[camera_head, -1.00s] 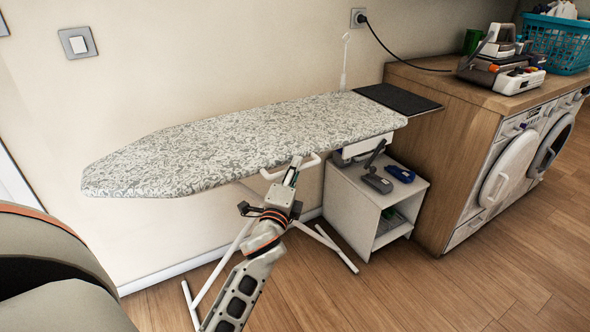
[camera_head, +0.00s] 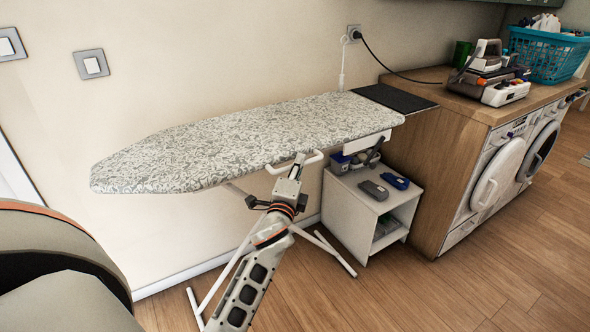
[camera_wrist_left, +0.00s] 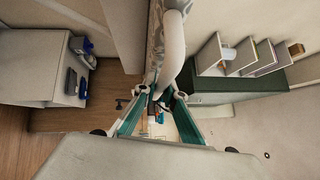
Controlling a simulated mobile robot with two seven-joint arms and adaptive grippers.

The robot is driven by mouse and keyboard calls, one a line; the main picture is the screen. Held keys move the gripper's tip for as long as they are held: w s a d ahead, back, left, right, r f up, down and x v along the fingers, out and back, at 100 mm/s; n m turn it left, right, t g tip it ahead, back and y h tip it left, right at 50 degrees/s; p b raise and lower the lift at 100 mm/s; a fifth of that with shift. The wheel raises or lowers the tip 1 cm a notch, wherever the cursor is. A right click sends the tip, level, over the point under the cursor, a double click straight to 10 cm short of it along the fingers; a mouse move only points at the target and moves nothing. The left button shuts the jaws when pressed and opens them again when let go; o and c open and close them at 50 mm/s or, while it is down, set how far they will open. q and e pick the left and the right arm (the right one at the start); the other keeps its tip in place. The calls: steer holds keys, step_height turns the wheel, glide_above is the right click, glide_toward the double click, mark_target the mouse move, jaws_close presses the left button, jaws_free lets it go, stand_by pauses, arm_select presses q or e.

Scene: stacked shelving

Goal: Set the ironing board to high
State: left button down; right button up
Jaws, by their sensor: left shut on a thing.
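The ironing board (camera_head: 235,143) has a grey-white patterned cover and stands level along the wall on crossed white legs (camera_head: 318,248). A black pad (camera_head: 395,97) is at its right end. A white looped handle (camera_head: 316,157) sticks out under the board's front edge. My left gripper (camera_head: 298,165) is at this handle, below the front edge, shut on it. In the left wrist view the white handle (camera_wrist_left: 174,45) curves down to between the green-sided fingers of my left gripper (camera_wrist_left: 161,93). The fingertips' exact contact is partly hidden. My right gripper is not in view.
A small white shelf unit (camera_head: 345,215) with dark and blue items stands under the board's right end. A wooden counter (camera_head: 425,160) with washing machines is on the right, holding a steam iron (camera_head: 487,60) and a teal basket (camera_head: 545,52). Open floor lies in front.

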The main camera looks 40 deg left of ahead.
arm_select(q)
steer(key=shift+r, duration=0.55)
steer(key=c, duration=2.1)
jaws_free()
steer(key=shift+f, duration=0.1)
steer(key=shift+f, duration=0.1)
steer(key=shift+s+d+f, duration=0.15)
steer(key=shift+s, duration=0.15)
steer(key=v, duration=1.1)
steer(key=shift+s, duration=0.2)
